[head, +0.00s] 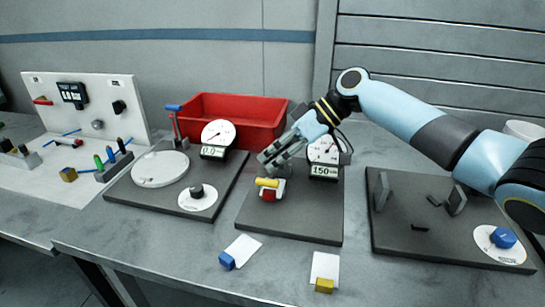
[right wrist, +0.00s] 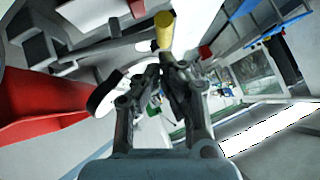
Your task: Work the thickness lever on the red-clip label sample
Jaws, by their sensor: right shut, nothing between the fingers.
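The red-clip label sample shows in the head view as a red clip (head: 269,195) with a bit of white label, on the middle dark plate (head: 300,226). A yellow cylindrical handle (head: 267,182), which looks like the thickness lever's grip, lies just above the clip. It also shows in the right wrist view (right wrist: 163,31), beyond the fingertips. A round dial gauge (head: 323,150) with a readout like 150 stands behind. My right gripper (head: 268,160) is shut and empty, just above and behind the yellow handle, apparently apart from it. My left gripper is out of view.
A blue-clip label (head: 243,247) and a yellow-clip label (head: 325,267) lie on the table's front part. A red bin (head: 238,112) stands behind. A station with a white disc (head: 160,169) is left; a plate with a blue knob (head: 503,238) is right.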

